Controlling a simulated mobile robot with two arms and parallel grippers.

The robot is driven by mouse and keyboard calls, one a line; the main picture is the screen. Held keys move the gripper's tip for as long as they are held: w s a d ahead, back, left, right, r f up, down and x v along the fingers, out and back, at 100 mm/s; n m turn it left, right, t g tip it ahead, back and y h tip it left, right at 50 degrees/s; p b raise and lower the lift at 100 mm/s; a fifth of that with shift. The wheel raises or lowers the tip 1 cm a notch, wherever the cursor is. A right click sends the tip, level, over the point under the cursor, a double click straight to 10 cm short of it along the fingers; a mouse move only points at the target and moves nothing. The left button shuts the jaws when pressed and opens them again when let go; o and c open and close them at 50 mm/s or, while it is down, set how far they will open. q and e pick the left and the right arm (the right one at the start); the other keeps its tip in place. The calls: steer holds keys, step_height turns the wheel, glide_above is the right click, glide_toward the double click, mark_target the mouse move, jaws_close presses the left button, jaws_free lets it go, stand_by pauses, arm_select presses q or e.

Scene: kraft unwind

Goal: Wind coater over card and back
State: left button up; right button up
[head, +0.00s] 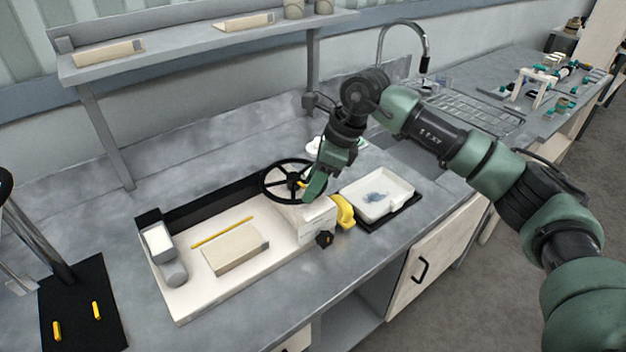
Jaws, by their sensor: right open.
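The coater (228,264) is a long cream bed on the bench with a black back edge. A black spoked handwheel (292,181) stands at its right end above a white block (305,222). A beige card-like block (236,249) lies on the bed, with a thin yellow strip (222,232) behind it. My right gripper (309,190) is at the right side of the handwheel, its green fingers pointing down and overlapping the rim in view. Whether it touches the wheel cannot be told. My left gripper is not in view.
A white tray (398,187) with a bluish patch stands right of the coater, beside a yellow curved part (344,211). A black mat (84,312) with yellow pieces lies at the left. A shelf (210,42) runs above. The front bench strip is clear.

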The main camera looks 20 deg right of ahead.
jaws_close()
steer(key=shift+w+r, duration=0.1)
stand_by(1.2)
